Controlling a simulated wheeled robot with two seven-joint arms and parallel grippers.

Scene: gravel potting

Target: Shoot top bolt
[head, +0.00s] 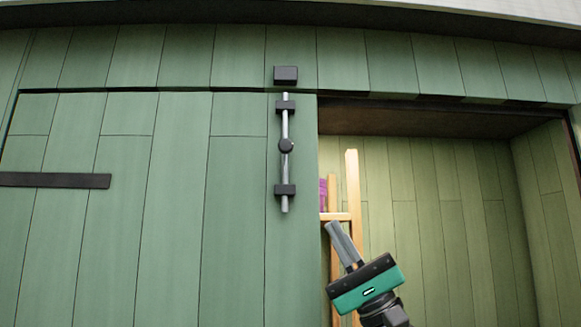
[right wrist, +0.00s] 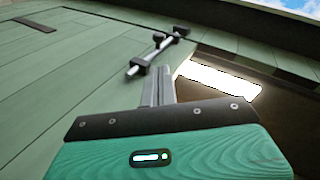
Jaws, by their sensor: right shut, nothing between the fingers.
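The top bolt (head: 285,170) is a vertical silver rod with a round black knob (head: 286,146), held in two black brackets on the green left door (head: 180,200). A black keeper block (head: 286,74) sits above it on the frame. The rod's top end shows just below the keeper, apart from it. My right gripper (head: 333,228) is shut and empty, below and to the right of the bolt, in front of the opening. In the right wrist view the fingers (right wrist: 157,85) point toward the bolt (right wrist: 150,57), apart from it. My left gripper is not in view.
The right side of the doorway is open, showing a plank-lined interior (head: 440,210). Wooden shelving (head: 352,190) and a purple item (head: 322,192) stand inside by the door's edge. A black hinge strap (head: 60,180) lies across the left door.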

